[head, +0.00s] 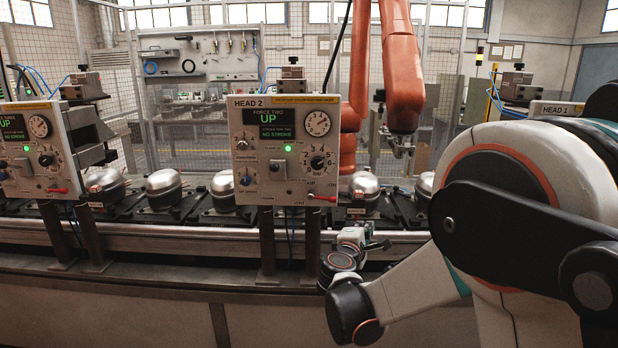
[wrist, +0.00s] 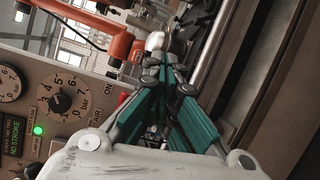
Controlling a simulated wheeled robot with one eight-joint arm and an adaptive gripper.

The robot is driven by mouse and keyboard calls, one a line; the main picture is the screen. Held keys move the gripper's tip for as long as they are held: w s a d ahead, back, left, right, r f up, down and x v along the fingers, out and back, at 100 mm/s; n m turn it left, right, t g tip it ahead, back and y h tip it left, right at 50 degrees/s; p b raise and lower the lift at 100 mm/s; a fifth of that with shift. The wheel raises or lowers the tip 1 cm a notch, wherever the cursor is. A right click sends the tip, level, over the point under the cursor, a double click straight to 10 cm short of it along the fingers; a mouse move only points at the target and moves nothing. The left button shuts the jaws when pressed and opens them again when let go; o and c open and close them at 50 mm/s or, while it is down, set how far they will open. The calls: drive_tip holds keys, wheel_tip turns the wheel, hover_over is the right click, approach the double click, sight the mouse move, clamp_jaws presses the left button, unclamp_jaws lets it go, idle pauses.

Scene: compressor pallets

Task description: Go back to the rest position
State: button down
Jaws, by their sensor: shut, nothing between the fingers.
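My gripper (head: 377,244) is in front of the conveyor line, low and just right of the HEAD 2 panel (head: 285,150). In the wrist view my gripper (wrist: 172,72) shows teal-sided fingers that come together at the tips, shut with nothing between them. The HEAD 2 panel (wrist: 62,110) fills the left of the wrist view, with its dial, green lamp and "NO STROKE" display. In the head view its display reads "UP" and "NO STROKE". A red-handled lever (head: 322,198) sits at its lower right, close to my gripper.
Silver compressor domes (head: 164,188) stand on dark pallets along the conveyor. A metal rail (head: 150,234) runs along its front. Another panel (head: 40,150) stands at the left. An orange robot arm (head: 402,70) hangs behind the line. The floor in front is not visible.

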drive_tip(key=s+d+r+m+g+y, duration=0.15)
drive_tip(key=s+d+m, duration=0.25)
drive_tip(key=s, duration=0.4)
drive_tip(key=s+d+r+m+g, duration=0.25)
drive_tip(key=s+d+m, duration=0.2)
drive_tip(key=s, duration=0.45)
drive_tip(key=s+a+f+m+g+y, duration=0.1)
drive_tip(key=s+f+m+g+y, duration=0.1)
drive_tip(key=s, duration=0.9)
drive_tip(key=s+a+f+m+g+y, duration=0.2)
drive_tip(key=s+m, duration=0.3)
drive_tip(key=s, duration=0.6)
drive_tip(key=shift+s+a+f+y, duration=0.25)
drive_tip(key=shift+f+y, duration=0.3)
drive_tip(key=shift+f, duration=0.3)
